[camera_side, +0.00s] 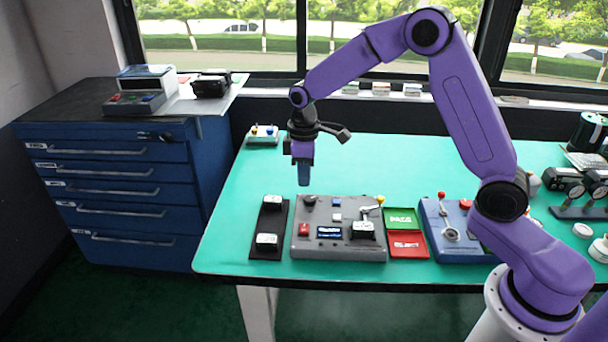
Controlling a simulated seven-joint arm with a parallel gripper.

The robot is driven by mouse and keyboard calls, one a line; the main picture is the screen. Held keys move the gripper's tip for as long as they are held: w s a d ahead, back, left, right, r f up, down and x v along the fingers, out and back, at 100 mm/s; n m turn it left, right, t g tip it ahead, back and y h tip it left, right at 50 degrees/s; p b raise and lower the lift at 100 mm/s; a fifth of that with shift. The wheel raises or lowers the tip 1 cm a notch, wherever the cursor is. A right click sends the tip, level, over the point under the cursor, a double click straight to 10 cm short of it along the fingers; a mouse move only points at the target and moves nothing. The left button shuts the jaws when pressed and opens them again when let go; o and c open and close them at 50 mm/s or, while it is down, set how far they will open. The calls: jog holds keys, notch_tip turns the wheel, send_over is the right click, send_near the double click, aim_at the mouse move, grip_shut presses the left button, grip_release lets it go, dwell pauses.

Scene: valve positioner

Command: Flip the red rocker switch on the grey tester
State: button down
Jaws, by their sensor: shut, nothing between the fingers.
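The grey tester (320,250) lies flat near the front edge of the green-topped table. Its red rocker switch (304,230) is on the left part of its top face, left of a small dark display (329,232). Which way the rocker is tipped is too small to tell. A black knob, a small white button, a lever and a black-and-white unit also show on the tester. My gripper (304,183) points down, shut and empty, above and behind the tester's left part, apart from it.
A black tray (257,250) with two white-topped units stands left of the tester. Green (404,219) and red (408,244) trays and a blue box with a red-tipped lever (436,241) stand right. A small box (263,136) sits at the back left. Table behind the tester is clear.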

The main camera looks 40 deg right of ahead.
aim_at(304, 230)
jog(key=shift+s+a, duration=0.1)
jog(key=shift+s+a+f, duration=0.1)
jog(key=shift+s+a, duration=0.05)
dwell(0.3)
jog(key=shift+f, duration=0.1)
notch_tip(304, 230, down, 14)
jog(key=shift+r, duration=0.1)
dwell(0.6)
